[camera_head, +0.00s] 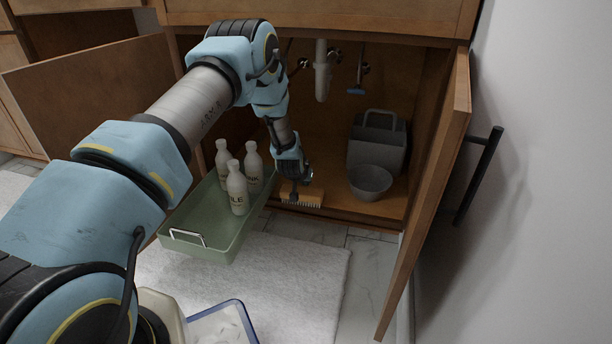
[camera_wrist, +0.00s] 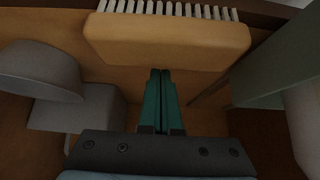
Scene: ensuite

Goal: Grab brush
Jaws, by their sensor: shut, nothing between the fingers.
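The brush (camera_head: 309,198) has a wooden block and pale bristles. It lies on the cabinet floor near the front edge, between the green tray and the grey bowl. In the wrist view the brush (camera_wrist: 165,40) lies across the top, bristles pointing up in the picture. My gripper (camera_head: 294,194) reaches down into the cabinet at the brush. In the wrist view my gripper (camera_wrist: 160,73) has its green fingers together and empty. The tips end at the near long edge of the wooden block; I cannot tell whether they touch it.
A green tray (camera_head: 205,245) with several white bottles (camera_head: 237,188) juts out of the cabinet on the left. A grey bowl (camera_head: 370,182) and grey caddy (camera_head: 377,142) stand to the right. Open cabinet doors (camera_head: 432,190) flank the opening. Pipes (camera_head: 322,72) hang above.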

